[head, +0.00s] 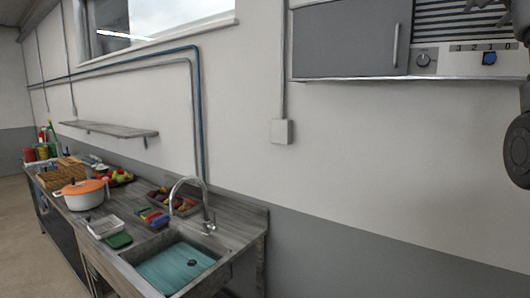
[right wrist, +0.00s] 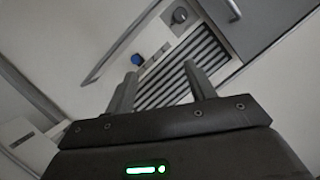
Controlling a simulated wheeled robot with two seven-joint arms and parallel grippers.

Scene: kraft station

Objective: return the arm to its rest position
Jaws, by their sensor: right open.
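My right gripper (right wrist: 162,82) shows in the right wrist view with its two dark fingers apart and nothing between them. Behind the fingers is the front of a grey wall-mounted appliance, with its slatted grille (right wrist: 185,70) and blue button (right wrist: 137,59). I cannot tell how far the fingertips are from it. My left gripper is in neither view.
A wooden counter with a sink (head: 175,268) and faucet (head: 190,190) runs along the wall at left. An orange-lidded pot (head: 82,195), fruit and trays stand on it. A shelf (head: 110,130) hangs above. The wall below the appliance is bare.

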